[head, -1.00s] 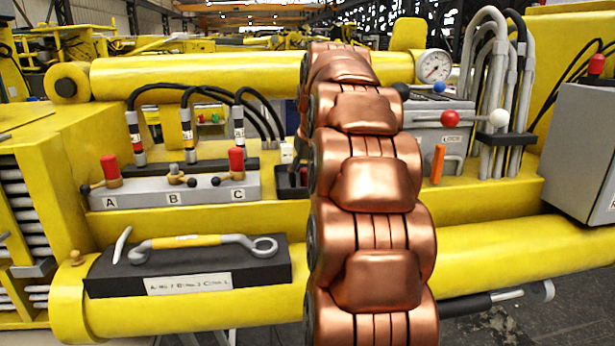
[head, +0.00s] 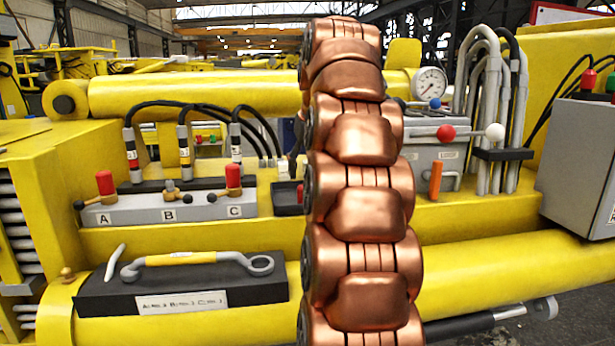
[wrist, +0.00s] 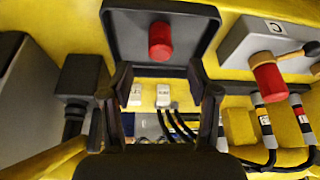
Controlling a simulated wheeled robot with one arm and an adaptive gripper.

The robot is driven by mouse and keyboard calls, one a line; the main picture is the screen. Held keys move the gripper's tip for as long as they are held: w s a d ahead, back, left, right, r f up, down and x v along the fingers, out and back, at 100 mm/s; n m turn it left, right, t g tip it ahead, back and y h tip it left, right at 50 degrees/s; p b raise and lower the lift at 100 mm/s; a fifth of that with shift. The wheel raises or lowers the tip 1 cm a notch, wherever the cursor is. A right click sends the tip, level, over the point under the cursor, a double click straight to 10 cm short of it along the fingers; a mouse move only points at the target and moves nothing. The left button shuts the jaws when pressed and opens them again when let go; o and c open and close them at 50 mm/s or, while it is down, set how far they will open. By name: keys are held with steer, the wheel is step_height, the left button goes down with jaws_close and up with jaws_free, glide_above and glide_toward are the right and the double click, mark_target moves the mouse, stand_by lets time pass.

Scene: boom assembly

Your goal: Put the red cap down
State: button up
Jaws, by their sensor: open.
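The red cap (wrist: 160,40) sits in a small black tray (wrist: 116,38) in the wrist view. My gripper (wrist: 158,72) is open, its two dark fingers wide apart below the cap in the picture. Nothing is held between them, and the cap is apart from both fingers. In the head view, the tray (head: 283,210) shows just left of my copper-coloured arm, with a bit of red at its right end. My arm hides the gripper there.
A grey valve block (head: 150,209) labelled A, B, C carries red caps on levers A (head: 105,182) and C (head: 233,178). Hoses (head: 205,108) rise behind it. A wrench (head: 200,260) lies on a black holder in front. A grey lever box (head: 437,165) stands right of my arm.

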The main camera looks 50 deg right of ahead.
steer(key=shift+p+v, duration=0.85)
steer(key=shift+v, duration=1.35)
steer(key=s+a+f+n+g+y, duration=0.1)
steer(key=s+a+f+n, duration=0.1)
steer(key=a+f, duration=0.75)
steer(key=s+a+f+n+g+y, duration=0.15)
steer(key=a+f, duration=0.45)
steer(key=a, duration=0.7)
steer(key=s+a+f+n+g, duration=0.1)
steer(key=s+a+f, duration=0.4)
steer(key=s+f, duration=0.3)
steer(key=s+a+f+n+g, duration=0.1)
steer(key=s+a+f, duration=0.5)
steer(key=s, duration=0.6)
step_height(320, 180, down, 3)
steer(key=shift+r+g, duration=0.1)
steer(key=shift+g, duration=0.45)
